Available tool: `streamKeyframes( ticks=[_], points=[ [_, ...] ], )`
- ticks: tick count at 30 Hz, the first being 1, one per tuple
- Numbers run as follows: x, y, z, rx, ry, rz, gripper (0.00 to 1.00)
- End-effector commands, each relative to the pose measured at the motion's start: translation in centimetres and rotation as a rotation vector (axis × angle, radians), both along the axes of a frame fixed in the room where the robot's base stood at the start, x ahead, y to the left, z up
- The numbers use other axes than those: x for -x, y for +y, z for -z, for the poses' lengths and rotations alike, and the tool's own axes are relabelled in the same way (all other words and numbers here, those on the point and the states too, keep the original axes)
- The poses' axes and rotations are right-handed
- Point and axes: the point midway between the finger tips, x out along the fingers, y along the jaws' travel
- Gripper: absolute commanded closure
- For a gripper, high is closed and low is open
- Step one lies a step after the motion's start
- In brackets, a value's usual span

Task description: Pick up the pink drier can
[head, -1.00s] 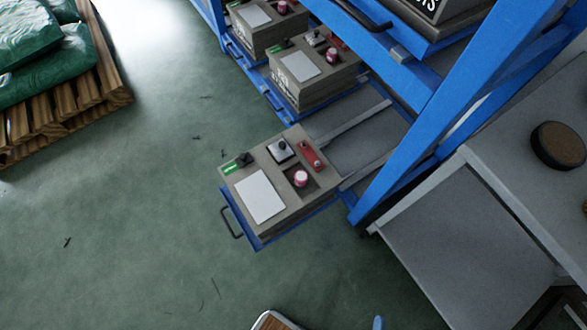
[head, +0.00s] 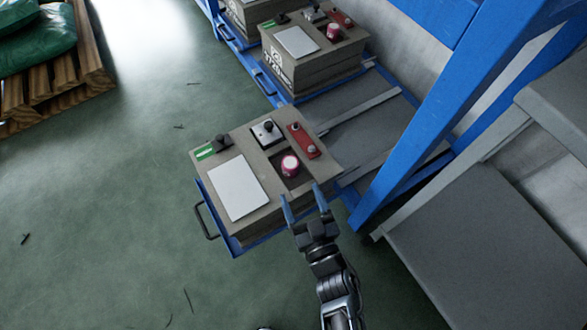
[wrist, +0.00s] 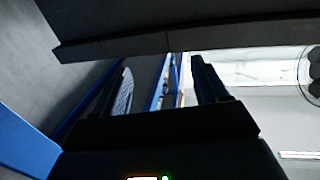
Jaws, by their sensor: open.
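The pink drier can (head: 290,166), with a pale top, stands upright in a dark recess of the grey box (head: 225,233) on the pulled-out blue drawer. My gripper (head: 302,201) is open and empty, its two blue fingertips in front of the can in the head view. Whether they are level with the can or above it I cannot tell. In the wrist view my two dark fingers (wrist: 160,95) stand apart, and the can does not show there.
A red part (head: 303,140), a black-knobbed plate (head: 267,132) and a white sheet (head: 238,188) lie on the same box. A blue rack post (head: 440,110) and a grey table (head: 490,250) stand to the right.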

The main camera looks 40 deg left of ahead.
Motion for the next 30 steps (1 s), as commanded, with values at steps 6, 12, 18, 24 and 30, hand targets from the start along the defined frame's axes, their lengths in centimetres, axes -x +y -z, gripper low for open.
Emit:
streamKeyframes(
  ticks=[6, 12, 18, 24, 30],
  points=[
    [-1.2, 1.9, 0.1, 0.0, -0.001, -0.003, 0.26],
    [-2.4, 3.0, -0.1, -0.001, -0.002, -0.001, 0.26],
    [-4.3, 5.3, -0.2, -0.001, -0.002, -0.001, 0.26],
    [-4.7, 5.8, -0.5, 0.001, 0.001, 0.001, 0.26],
    [-4.7, 5.8, -0.5, 0.0, 0.0, 0.001, 0.36]
  ],
)
